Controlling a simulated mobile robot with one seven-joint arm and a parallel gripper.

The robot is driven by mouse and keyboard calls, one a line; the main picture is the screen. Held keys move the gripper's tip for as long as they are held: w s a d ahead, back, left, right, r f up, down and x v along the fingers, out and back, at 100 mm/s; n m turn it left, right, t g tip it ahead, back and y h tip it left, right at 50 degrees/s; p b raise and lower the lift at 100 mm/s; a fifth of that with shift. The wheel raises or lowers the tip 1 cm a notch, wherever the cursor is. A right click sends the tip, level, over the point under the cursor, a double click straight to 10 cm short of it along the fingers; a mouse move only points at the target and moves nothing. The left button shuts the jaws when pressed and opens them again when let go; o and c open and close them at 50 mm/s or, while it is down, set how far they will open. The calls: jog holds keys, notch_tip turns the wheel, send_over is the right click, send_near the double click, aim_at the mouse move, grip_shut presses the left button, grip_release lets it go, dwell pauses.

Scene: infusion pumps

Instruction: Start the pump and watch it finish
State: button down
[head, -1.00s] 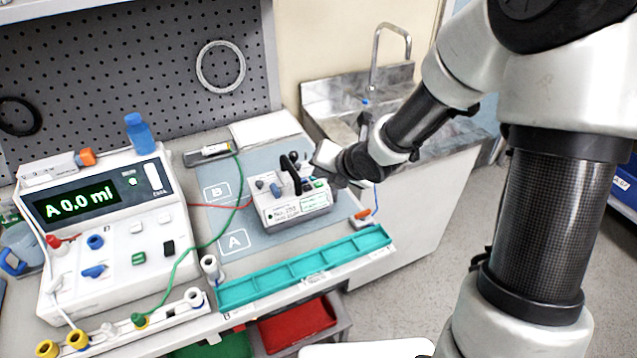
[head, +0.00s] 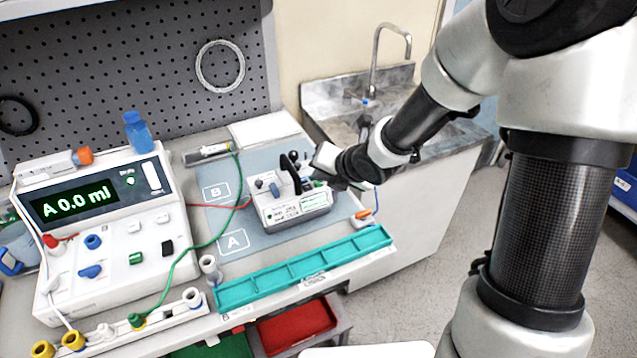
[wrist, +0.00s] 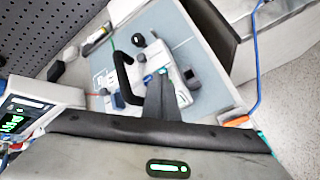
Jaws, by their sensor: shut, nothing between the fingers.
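The small pump (head: 298,207), a white box with a black carry handle, stands on the grey-blue mat (head: 214,219) near the marks A and B. My gripper (head: 308,182) is at the pump's right side, by its handle. In the wrist view, my gripper (wrist: 165,88) is shut, with its fingertips over the pump's top (wrist: 150,62) close to a green part. I cannot tell whether they touch it. The large analyser (head: 100,235) at the left shows "A 0.0 ml" on its display (head: 75,200).
A teal divided tray (head: 300,268) lies along the bench's front edge. Red and green leads cross the bench from the analyser side. A blue bottle (head: 139,133) stands on the analyser. A sink (head: 350,110) is behind, and a red bin (head: 297,325) is below.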

aim_at(321, 189)
jog(key=shift+f+b, duration=0.45)
jog(key=shift+b, duration=0.1)
dwell(0.4)
jog(key=shift+r+p, duration=0.75)
jog(key=shift+r, duration=0.15)
notch_tip(321, 189, up, 5)
jog(key=p, duration=0.4)
dwell(0.8)
